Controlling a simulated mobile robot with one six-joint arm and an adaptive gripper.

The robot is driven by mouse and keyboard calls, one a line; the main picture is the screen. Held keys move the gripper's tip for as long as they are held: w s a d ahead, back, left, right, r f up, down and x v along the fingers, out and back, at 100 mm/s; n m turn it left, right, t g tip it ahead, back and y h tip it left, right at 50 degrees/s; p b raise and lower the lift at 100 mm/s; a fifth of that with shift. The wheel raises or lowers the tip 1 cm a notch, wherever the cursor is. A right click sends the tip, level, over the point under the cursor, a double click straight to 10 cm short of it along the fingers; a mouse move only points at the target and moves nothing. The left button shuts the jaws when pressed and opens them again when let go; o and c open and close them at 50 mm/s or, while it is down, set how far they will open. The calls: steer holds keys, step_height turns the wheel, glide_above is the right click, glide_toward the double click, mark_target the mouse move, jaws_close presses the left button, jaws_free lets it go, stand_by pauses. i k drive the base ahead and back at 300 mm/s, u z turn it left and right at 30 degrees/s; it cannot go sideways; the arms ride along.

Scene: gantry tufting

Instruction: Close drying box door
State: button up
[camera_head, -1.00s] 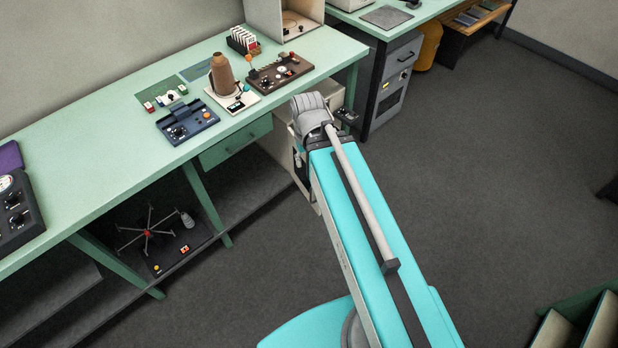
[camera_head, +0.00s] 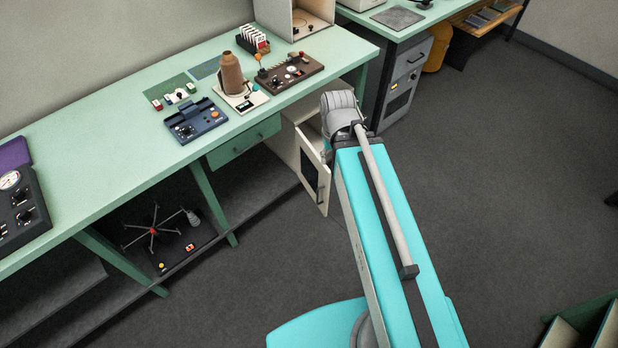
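The drying box appears to be the cream cabinet (camera_head: 284,146) under the right end of the green bench. Its cream door (camera_head: 322,195), with a dark window and a handle, stands swung out from the cabinet front, so it is open. My turquoise arm reaches forward just right of the door and covers part of the cabinet opening. The grey wrist end of my arm is beside the door's upper part. My gripper's fingers are hidden behind the wrist, so I cannot see whether they touch the door.
The green bench (camera_head: 110,160) carries a blue device (camera_head: 196,120), a brown cone (camera_head: 231,73) and a dark control board (camera_head: 290,73). A grey drawer unit (camera_head: 402,85) stands right of the cabinet. Open floor (camera_head: 490,190) lies to the right. A green-edged shelf (camera_head: 560,333) is at bottom right.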

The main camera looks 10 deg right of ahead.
mark_target(315, 176)
steer(key=z, duration=0.05)
steer(key=i, duration=1)
steer(key=u, duration=0.05)
